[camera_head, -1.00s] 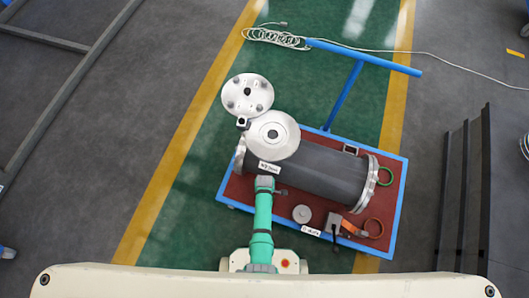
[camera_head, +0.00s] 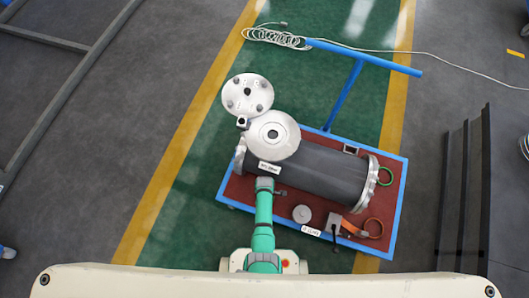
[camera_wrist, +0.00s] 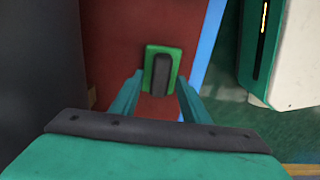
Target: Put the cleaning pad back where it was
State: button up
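The cleaning pad (camera_wrist: 151,71), a green block with a dark rounded handle, lies on the red top of the cart in the wrist view. My gripper (camera_wrist: 160,76) is above it with its two green fingers apart, one to each side of the pad in the picture. The fingers do not close on the pad; whether they are level with it I cannot tell. In the head view my arm (camera_head: 264,210) reaches over the cart's near edge. There the pad and the fingers are hidden.
A dark flanged shell (camera_head: 320,176) lies along the blue-edged cart (camera_head: 402,190). A round grey part (camera_head: 302,214), an orange-and-grey tool (camera_head: 345,226) and a ring (camera_head: 374,228) lie right of my arm. A dark surface (camera_wrist: 35,70) stands close left in the wrist view.

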jog(key=shift+r, duration=0.1)
notch_tip(320, 180, up, 7)
jog(key=shift+r, duration=0.15)
jog(key=s+a+r+m+t, duration=0.3)
jog(key=s+r+m+t, duration=0.5)
jog(key=r, duration=0.5)
jog(key=s+d+r+m+t, duration=0.1)
jog(key=s+r+m+t, duration=0.1)
jog(key=r, duration=1)
jog(key=s+d+r+m+t, duration=0.1)
jog(key=s+r+m+t, duration=0.1)
jog(key=r, duration=1)
jog(key=s+d+r+m+t, duration=0.1)
jog(key=s+r+m+t, duration=0.1)
jog(key=r, duration=0.9)
jog(key=shift+s+d+r+t, duration=0.35)
jog(key=shift+r+t, duration=0.05)
jog(key=shift+t, duration=0.3)
jog(key=shift+c, duration=1.3)
